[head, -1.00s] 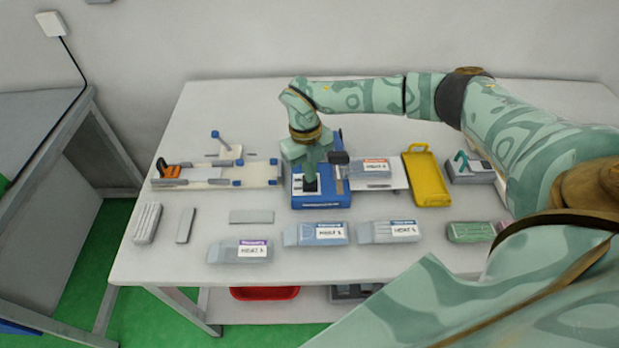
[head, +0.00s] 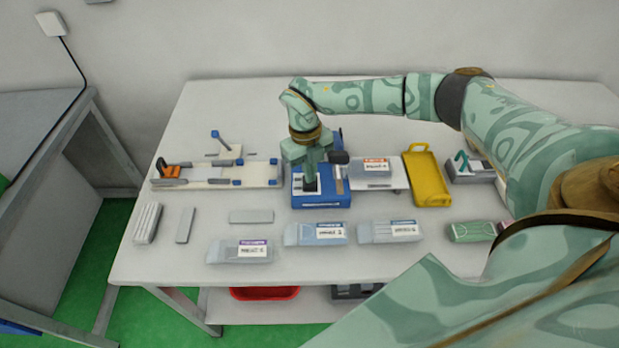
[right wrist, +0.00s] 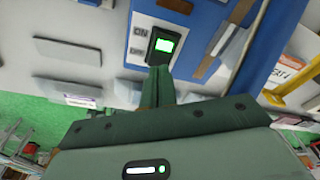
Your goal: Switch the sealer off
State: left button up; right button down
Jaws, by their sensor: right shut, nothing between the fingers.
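The sealer (head: 322,199) is a blue box with a light top panel in the middle of the white table. A black switch with a lit green face (right wrist: 163,45) sits on its panel in the right wrist view. My right gripper (head: 311,184) points down over the sealer's left part, its fingers shut and empty. In the right wrist view its fingertips (right wrist: 158,72) are at the lower edge of the black switch. I cannot tell whether they touch it. My left gripper is not in view.
A yellow tray (head: 428,178) stands to the right of the sealer. A jig board (head: 215,175) lies to the left. Several labelled packs, such as one at the front (head: 240,251), lie in front. A red bin (head: 264,293) sits below the table.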

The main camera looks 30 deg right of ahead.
jog(key=shift+f+b, duration=0.35)
jog(key=shift+f, duration=0.45)
jog(key=shift+r, duration=0.1)
jog(key=shift+r+p, duration=0.6)
jog(key=shift+p, duration=0.05)
notch_tip(320, 180, up, 6)
jog(key=p, duration=0.5)
jog(key=shift+f, duration=0.1)
jog(key=shift+f, duration=0.15)
